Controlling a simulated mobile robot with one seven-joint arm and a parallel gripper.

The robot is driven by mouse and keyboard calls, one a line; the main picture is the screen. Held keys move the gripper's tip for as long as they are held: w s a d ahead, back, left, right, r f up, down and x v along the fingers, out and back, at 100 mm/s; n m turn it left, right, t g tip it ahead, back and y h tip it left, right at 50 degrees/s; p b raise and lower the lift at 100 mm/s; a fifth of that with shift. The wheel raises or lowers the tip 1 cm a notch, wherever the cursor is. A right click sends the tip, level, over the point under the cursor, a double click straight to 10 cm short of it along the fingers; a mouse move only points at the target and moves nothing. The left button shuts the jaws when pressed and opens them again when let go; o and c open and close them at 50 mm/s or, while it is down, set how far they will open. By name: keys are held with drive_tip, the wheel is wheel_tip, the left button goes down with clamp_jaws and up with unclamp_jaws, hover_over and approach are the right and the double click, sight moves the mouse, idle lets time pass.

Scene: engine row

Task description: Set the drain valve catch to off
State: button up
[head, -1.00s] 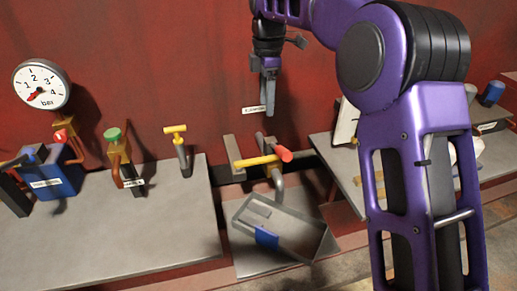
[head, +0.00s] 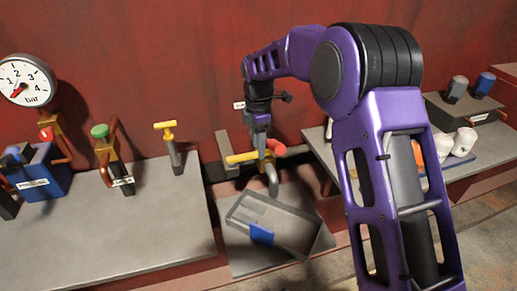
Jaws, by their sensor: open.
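The drain valve (head: 271,179) is a bent grey pipe with a yellow body, above a grey tray. A yellow bar (head: 241,158) sticks out to its left and a red grip (head: 277,149) to its right. I cannot tell which part is the catch or how it is set. My gripper (head: 262,150) points down at the valve, between the yellow bar and the red grip. Its jaws are open, small in view, and partly overlap the valve. I cannot tell whether they touch it.
The grey tray (head: 233,218) below holds a blue item (head: 261,233). On the left bench (head: 150,235) stand a yellow T-handle (head: 165,125), a green-knobbed valve (head: 100,130) and a pressure gauge (head: 26,80). Cups and bottles stand on the right bench (head: 490,165). A red wall is behind.

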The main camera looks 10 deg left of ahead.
drive_tip(key=shift+f, duration=0.6)
clamp_jaws()
idle(1.1)
